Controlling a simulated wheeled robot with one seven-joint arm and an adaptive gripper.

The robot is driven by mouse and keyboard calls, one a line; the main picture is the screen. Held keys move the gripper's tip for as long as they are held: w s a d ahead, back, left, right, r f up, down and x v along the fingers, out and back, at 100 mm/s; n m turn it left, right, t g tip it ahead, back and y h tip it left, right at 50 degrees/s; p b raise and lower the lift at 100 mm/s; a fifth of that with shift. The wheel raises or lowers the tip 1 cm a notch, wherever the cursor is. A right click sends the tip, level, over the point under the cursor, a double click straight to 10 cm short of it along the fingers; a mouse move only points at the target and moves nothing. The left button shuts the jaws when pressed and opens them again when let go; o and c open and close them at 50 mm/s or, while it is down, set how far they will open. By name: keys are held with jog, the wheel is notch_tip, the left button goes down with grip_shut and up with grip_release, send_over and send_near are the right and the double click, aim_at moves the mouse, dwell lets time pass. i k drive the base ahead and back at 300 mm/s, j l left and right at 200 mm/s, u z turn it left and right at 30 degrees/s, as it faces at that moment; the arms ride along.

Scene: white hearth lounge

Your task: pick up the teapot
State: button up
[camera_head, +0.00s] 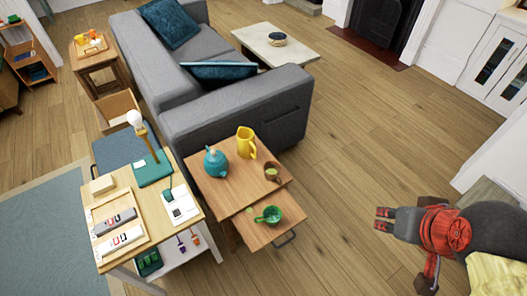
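A teal-blue teapot (216,163) stands upright on the wooden side table (222,192), near its left back part. A yellow pitcher (246,142) stands behind it to the right, and a small brown mug (272,172) is near the table's right edge. My gripper (380,219) is at the right of the view, over the floor, well to the right of the table and apart from the teapot. Its fingers point left and look small, with a narrow gap hard to make out. Nothing shows between them.
A green cup (270,214) sits on the pulled-out lower shelf (258,232) of the side table. A grey sofa (240,115) stands behind the table. A cluttered desk (189,214) with a lamp is to the left. Wooden floor (340,180) lies clear between table and gripper.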

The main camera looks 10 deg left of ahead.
aim_at(220, 170)
jog(key=i+l+z, duration=0.35)
jog(key=i+l, duration=0.15)
jog(key=i+l+z, duration=0.4)
jog(key=i, duration=0.2)
jog(key=i+u, duration=0.9)
jog(key=i+j+u, duration=0.15)
jog(key=u, duration=0.3)
jog(key=i+u, duration=0.2)
jog(key=u, duration=0.3)
jog(key=i+u, duration=0.25)
jog(key=u, duration=0.2)
jog(key=i+u, duration=0.2)
jog(key=u, duration=0.25)
jog(key=i+l+u, duration=0.15)
jog(key=u, duration=0.3)
jog(key=i+l+u, duration=0.15)
jog(key=u, duration=0.15)
jog(key=i+l+u, duration=0.2)
jog(key=i+u, duration=0.15)
